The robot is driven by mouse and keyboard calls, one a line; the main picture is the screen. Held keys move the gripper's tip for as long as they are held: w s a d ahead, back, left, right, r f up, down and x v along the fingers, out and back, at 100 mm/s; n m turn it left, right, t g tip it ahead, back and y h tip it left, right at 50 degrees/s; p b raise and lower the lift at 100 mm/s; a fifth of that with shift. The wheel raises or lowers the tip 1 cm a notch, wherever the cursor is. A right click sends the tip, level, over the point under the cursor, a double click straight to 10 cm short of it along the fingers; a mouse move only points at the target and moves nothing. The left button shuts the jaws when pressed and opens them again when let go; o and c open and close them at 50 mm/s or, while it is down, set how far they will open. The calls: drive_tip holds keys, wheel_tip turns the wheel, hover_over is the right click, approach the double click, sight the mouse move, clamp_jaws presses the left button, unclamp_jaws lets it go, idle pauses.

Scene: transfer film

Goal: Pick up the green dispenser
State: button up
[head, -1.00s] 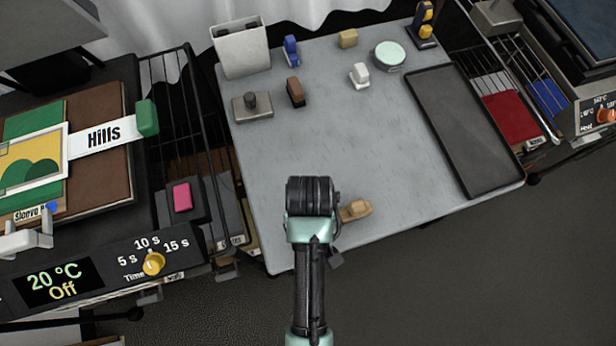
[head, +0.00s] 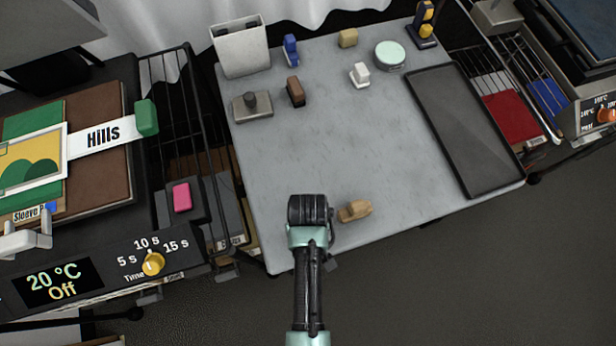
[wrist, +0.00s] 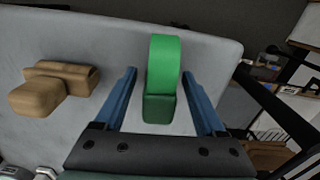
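The green dispenser (wrist: 163,78) stands on the grey table in the wrist view, with a bright green upper part and a darker green lower part. My gripper (wrist: 160,90) is open, with one blue finger on each side of the dispenser. Gaps show between it and both fingers, so I see no contact. In the head view my arm covers the fingers and the dispenser.
A tan block (head: 355,211) lies right of my arm; it is also in the wrist view (wrist: 55,86). A black tray (head: 463,130) fills the table's right side. Small blocks and a white bin (head: 241,52) stand at the back. The table's middle is clear.

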clamp_jaws()
wheel_tip(320, 180, up, 10)
drive_tip(key=shift+r+p, duration=0.1)
drive_tip(key=shift+p, duration=0.2)
idle(0.4)
